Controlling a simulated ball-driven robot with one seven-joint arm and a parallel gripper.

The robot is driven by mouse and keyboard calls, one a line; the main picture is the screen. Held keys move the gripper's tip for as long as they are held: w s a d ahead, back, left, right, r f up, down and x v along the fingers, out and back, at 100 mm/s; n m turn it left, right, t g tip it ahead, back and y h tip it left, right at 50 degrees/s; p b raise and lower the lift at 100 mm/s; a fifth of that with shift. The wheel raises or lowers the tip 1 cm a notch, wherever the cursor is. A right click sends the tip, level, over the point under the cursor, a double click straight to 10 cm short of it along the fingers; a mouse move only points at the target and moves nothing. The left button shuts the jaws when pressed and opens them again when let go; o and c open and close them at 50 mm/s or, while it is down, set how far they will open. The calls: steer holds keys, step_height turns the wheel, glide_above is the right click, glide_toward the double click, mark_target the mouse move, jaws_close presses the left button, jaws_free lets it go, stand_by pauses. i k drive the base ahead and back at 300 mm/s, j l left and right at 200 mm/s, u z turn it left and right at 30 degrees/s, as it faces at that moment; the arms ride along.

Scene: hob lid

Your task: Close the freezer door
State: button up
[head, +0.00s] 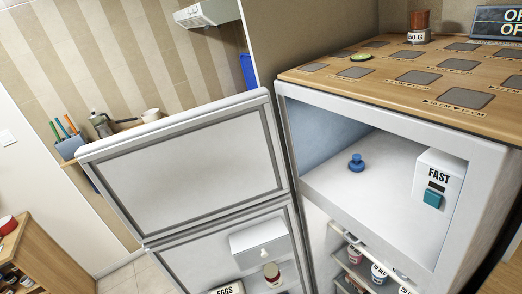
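The freezer door (190,171) is the upper, white door with a grey seal. It stands wide open, swung out to the left of the freezer compartment (340,184). The compartment is open to view, with a small blue knob-like object (356,163) on its floor. A white box marked FAST (437,180), with a teal button, is at its right side. My gripper is not in view.
The fridge door (190,262) below is also open, with a shelf bin and jar (272,272). Shelves with pots (355,254) show in the fridge. A wooden board (430,75) tops the unit. A counter with a pen holder (70,146) lies behind the door; a wooden cabinet (45,262) stands at lower left.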

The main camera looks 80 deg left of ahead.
mark_target(181, 171)
steer(key=k+j, duration=0.25)
steer(key=j, duration=0.25)
steer(key=k+j+z, duration=0.1)
steer(key=k+j, duration=0.2)
steer(key=j, duration=0.2)
steer(key=k+j, duration=0.25)
steer(key=j, duration=0.2)
steer(key=k+j+z, duration=0.1)
steer(key=k+j, duration=0.2)
steer(key=j, duration=0.15)
steer(key=k+j, duration=0.15)
steer(key=j, duration=0.25)
steer(key=k+j+z, duration=0.15)
steer(key=j, duration=0.2)
steer(key=k+j, duration=0.15)
steer(key=j, duration=0.25)
steer(key=k+j+z, duration=0.1)
steer(key=j, duration=0.85)
steer(key=i+j+z, duration=0.1)
steer(key=j, duration=0.5)
